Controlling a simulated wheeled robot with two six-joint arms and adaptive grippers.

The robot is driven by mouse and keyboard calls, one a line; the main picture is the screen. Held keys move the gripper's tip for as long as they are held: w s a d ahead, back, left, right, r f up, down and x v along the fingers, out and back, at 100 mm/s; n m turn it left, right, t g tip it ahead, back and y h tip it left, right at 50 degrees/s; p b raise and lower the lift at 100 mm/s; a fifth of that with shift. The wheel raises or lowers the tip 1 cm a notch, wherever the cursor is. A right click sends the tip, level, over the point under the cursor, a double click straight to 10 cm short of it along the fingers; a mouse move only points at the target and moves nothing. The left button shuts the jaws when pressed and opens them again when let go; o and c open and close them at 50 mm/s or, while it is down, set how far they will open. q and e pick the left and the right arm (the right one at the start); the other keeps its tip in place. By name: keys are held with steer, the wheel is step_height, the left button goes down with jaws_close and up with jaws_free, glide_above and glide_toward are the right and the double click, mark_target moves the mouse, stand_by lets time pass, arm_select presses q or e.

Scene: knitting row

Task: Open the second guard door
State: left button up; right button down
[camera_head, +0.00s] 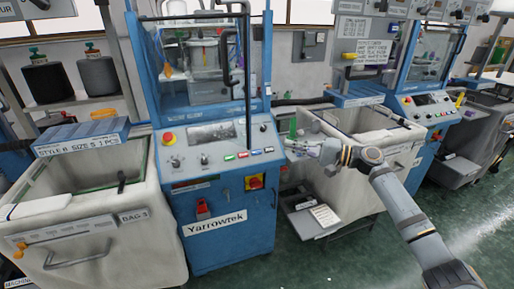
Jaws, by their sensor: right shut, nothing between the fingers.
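A blue knitting machine (225,215) labelled Yarrowtek stands at centre-left. Its clear guard door (190,75) has blue edging and a black upright bar handle (247,75) at the right side; it looks closed. A second similar machine (425,110) stands at the right, with its own clear guard (432,55); I cannot tell whether that one is shut. I cannot tell which guard the task means. My right gripper (300,149) is shut and empty, just right of the centre-left machine's control panel, in front of a pale bin. It appears apart from both guards. My left gripper is out of view.
A pale fabric bin (95,240) labelled BAG stands at the left. Another pale bin (330,195) stands between the machines, behind my right arm. A low grey step (305,217) with a paper card sits before it. Green floor at the lower right is clear.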

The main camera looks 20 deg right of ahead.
steer(key=w+a+p, duration=0.3)
steer(key=a+p, duration=0.3)
steer(key=a, duration=0.4)
steer(key=shift+w+a, duration=0.3)
steer(key=shift+w, duration=0.05)
